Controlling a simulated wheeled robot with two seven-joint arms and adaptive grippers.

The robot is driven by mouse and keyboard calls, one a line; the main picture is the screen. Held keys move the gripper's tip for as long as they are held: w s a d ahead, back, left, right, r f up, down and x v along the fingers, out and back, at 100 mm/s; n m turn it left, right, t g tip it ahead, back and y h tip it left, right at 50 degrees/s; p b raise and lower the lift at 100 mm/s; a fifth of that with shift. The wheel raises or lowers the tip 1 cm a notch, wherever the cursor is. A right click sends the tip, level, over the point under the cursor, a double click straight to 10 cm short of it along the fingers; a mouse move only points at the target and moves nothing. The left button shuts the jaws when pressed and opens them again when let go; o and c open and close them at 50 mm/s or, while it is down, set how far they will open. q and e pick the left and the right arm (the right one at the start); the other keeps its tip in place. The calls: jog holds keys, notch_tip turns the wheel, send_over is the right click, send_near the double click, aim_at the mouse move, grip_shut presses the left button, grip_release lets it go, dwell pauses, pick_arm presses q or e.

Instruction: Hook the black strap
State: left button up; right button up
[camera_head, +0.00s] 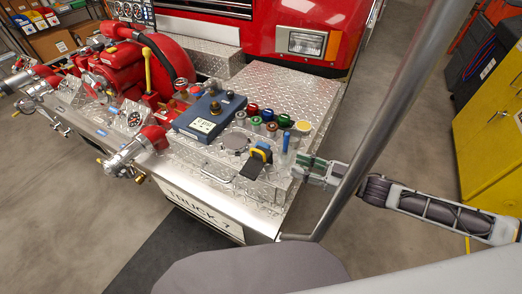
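The black strap (251,168) lies on the silver diamond-plate bumper deck (283,86), toward its front edge. A yellow and blue piece (262,152) sits at its upper end, and a blue upright handle (285,142) stands just right of it. My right gripper (303,168) comes in from the right at the bumper's right side. Its fingertips are a short way right of the strap and appear apart from it. The fingers are too small to tell whether they are open or shut. My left gripper is out of view.
A blue control box (210,117), several coloured caps (268,116) and red pump parts (115,70) crowd the deck. A yellow cabinet (490,140) stands at right. Bare floor (400,130) lies between.

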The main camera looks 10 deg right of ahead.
jog(key=shift+s+a+r+m, duration=0.2)
jog(key=shift+r+m, duration=0.25)
jog(key=shift+m, duration=0.15)
jog(key=shift+a, duration=0.1)
dwell(0.3)
send_near(260, 151)
jog(key=shift+x, duration=1)
jog(key=shift+f+p+x, duration=0.1)
jog(key=shift+p+x, duration=0.25)
jog(key=shift+x, duration=1.7)
jog(key=shift+f+p+x, duration=0.15)
jog(key=shift+p+x, duration=0.15)
jog(key=shift+x, duration=1.8)
